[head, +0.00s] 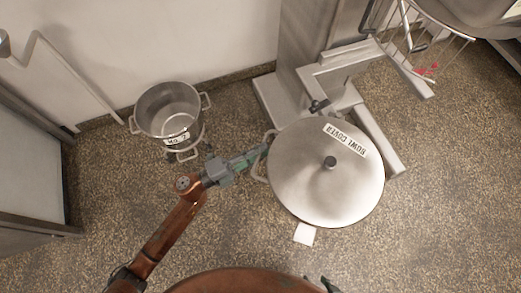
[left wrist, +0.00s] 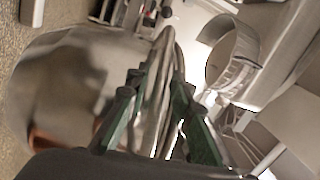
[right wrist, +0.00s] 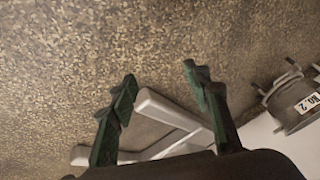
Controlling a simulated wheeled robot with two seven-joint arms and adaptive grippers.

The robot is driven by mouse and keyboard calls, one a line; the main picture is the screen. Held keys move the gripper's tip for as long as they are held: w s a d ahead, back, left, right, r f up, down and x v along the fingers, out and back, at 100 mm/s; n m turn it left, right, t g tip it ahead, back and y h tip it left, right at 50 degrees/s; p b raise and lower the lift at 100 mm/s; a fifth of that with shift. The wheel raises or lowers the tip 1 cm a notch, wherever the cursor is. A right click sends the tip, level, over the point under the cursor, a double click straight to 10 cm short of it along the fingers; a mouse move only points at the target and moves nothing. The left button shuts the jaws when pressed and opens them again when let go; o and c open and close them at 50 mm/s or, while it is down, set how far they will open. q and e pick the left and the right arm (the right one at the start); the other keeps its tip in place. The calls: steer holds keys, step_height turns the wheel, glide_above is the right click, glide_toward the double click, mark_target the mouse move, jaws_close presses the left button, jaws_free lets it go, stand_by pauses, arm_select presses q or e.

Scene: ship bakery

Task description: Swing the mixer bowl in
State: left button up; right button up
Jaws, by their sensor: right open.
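The mixer bowl, under a round steel lid (head: 318,185) labelled BOWL COVER, stands at the centre right in the head view. The lid hides its inside. A bowl handle (head: 258,172) sticks out on its left side. My left gripper (head: 258,153) reaches this side from the left. In the left wrist view its green fingers (left wrist: 160,85) are closed around a shiny metal bar of the handle, beside the grey bowl wall (left wrist: 60,85). My right gripper (right wrist: 158,80) is open and empty above the floor; only its green tips show at the bottom of the head view.
The mixer column (head: 305,50) and its base legs (head: 375,140) stand behind the bowl. A wire whisk or guard (head: 425,35) hangs at upper right. A steel pot (head: 165,110) labelled NO. 2 stands left by the wall. The speckled floor (head: 450,210) is clear at right.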

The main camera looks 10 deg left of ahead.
arm_select(q)
jaws_close()
stand_by(0.4)
